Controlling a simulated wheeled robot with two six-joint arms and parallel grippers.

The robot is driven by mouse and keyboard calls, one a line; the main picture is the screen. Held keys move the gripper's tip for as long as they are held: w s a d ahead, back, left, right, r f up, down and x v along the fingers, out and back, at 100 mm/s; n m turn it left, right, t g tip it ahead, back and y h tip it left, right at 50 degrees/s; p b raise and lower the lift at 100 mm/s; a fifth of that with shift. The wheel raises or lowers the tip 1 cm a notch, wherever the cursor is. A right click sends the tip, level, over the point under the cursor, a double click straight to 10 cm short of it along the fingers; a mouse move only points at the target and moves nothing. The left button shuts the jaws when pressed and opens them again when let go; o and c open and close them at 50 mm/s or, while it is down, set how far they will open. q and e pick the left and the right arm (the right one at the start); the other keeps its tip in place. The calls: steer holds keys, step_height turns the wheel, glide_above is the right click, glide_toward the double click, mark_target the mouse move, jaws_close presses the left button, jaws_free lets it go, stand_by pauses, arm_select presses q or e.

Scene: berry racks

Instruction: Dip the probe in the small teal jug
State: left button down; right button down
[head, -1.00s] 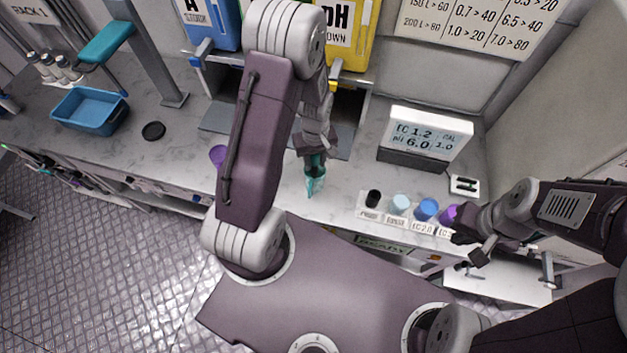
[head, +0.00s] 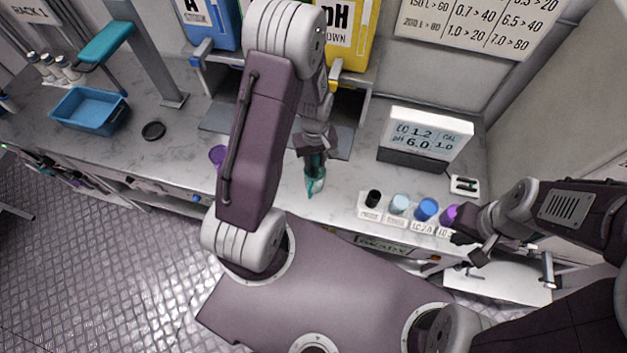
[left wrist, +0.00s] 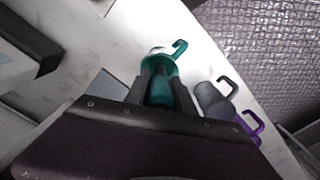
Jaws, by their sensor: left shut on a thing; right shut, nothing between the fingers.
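The small teal jug (head: 315,183) is at the front edge of the counter, below my left gripper (head: 313,162). In the left wrist view the fingers (left wrist: 162,88) close on both sides of the dark teal body, and the jug's teal hooked handle (left wrist: 180,48) sticks out past them. Whether its base touches the counter is unclear. A black piece (head: 373,198), perhaps the probe, stands upright in a white labelled holder to the right. My right gripper (head: 474,247) is shut and empty, near the purple cup at the row's right end.
A light blue cup (head: 399,203), a blue cup (head: 427,209) and a purple cup (head: 449,215) stand beside the black piece. A meter (head: 427,138) stands behind. A purple jug (head: 217,155) and, in the wrist view, a grey jug (left wrist: 212,100) are near. A blue tray (head: 88,110) is left.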

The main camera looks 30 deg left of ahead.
stand_by(0.3)
arm_select(q)
step_height(320, 180, up, 10)
steer(key=p, duration=0.9)
steer(key=shift+f, duration=0.1)
